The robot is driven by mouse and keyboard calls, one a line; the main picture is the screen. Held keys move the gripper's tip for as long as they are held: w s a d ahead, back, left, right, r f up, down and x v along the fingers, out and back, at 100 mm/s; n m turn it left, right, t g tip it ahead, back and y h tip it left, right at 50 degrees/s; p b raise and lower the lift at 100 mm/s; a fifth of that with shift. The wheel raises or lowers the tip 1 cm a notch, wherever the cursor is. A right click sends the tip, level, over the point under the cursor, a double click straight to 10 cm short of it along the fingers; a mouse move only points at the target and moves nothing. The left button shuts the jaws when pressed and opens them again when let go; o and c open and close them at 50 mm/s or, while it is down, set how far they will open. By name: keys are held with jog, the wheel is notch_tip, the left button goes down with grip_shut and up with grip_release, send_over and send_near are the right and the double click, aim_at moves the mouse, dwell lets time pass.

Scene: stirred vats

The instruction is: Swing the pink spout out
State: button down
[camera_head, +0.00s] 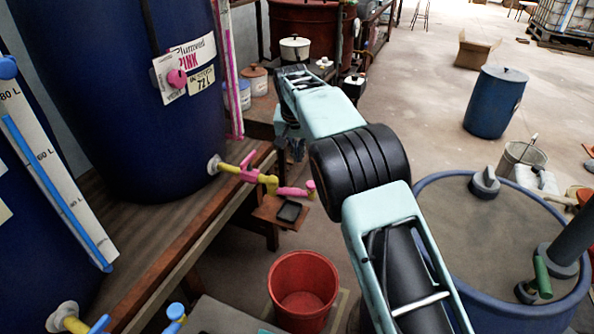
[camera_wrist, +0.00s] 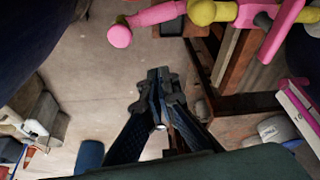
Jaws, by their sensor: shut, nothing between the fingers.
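The pink spout (camera_head: 295,191) joins a yellow elbow (camera_head: 270,183) on the pipe from the large dark blue vat labelled pink (camera_head: 175,110). The spout points right, over the floor past the bench edge. A pink valve handle (camera_head: 250,165) sits on the same pipe. In the wrist view the pink spout (camera_wrist: 152,15) lies along the top, its rounded end (camera_wrist: 120,36) at the left. My gripper (camera_wrist: 157,80) is shut and empty, apart from the spout, below it in the wrist picture. In the head view my gripper is mostly hidden by my arm.
A red bucket (camera_head: 303,285) stands on the floor below the spout. A small wooden shelf (camera_head: 268,211) with a black tray (camera_head: 289,212) is beneath the spout. A blue-rimmed vat (camera_head: 450,260) stands at the right. Another vat's scale (camera_head: 55,175) is at left.

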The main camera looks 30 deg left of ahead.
aim_at(294, 193)
notch_tip(294, 193, down, 10)
jog(key=b, duration=0.2)
jog(key=shift+s+d, duration=0.15)
jog(key=shift+s, duration=0.15)
dwell(0.5)
jog(key=shift+r, duration=0.1)
